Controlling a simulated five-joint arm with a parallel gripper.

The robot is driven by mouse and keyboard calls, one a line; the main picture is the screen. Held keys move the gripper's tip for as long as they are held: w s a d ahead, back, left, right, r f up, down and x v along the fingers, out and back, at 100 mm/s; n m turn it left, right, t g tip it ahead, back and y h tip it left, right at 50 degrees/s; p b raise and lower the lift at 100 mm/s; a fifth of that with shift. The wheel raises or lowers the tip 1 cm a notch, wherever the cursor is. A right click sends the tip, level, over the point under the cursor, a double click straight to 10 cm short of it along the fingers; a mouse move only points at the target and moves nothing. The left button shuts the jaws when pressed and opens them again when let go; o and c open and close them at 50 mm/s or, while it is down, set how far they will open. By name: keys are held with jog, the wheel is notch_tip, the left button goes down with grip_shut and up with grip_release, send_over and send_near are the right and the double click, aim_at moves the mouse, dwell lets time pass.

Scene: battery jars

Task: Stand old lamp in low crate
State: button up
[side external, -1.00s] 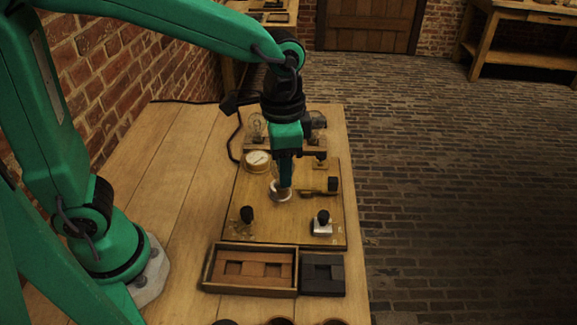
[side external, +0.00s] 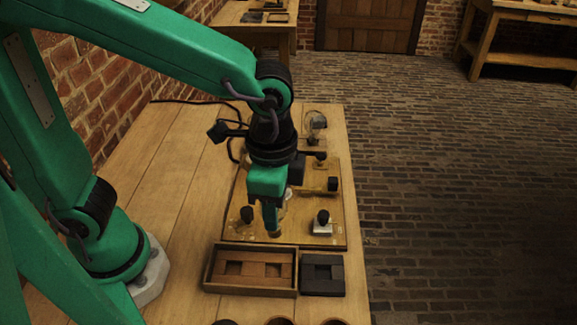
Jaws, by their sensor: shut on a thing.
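My gripper (side external: 272,226) points down above the front part of the wooden board, just behind the low crate. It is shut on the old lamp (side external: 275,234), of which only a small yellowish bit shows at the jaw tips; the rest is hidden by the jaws. The low crate (side external: 208,272) is a shallow wooden tray at the front of the table, with a brown insert that has two square recesses. Both recesses look empty.
A dark block (side external: 322,275) stands against the crate's right side. Round pots (side external: 279,321) line the front edge. Table left is clear.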

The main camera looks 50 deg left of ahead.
jog(key=s+d+m, duration=0.2)
jog(key=s, duration=0.4)
jog(key=s+d+f+m, duration=0.1)
jog(key=s+d+m, duration=0.1)
jog(key=s, duration=0.4)
jog(key=shift+f+m, duration=0.25)
jog(key=shift+m, duration=0.55)
jog(key=w+a+f, duration=0.1)
jog(key=w+f, duration=0.1)
jog(key=w, duration=0.1)
jog(key=w+a+f, duration=0.1)
jog(key=w+f, duration=0.1)
jog(key=w, duration=0.2)
jog(key=w+a+f, duration=0.2)
jog(key=w+f, duration=0.1)
jog(key=w, duration=0.1)
jog(key=shift+f, duration=0.1)
jog(key=shift+f, duration=1.9)
jog(key=shift+f, duration=0.15)
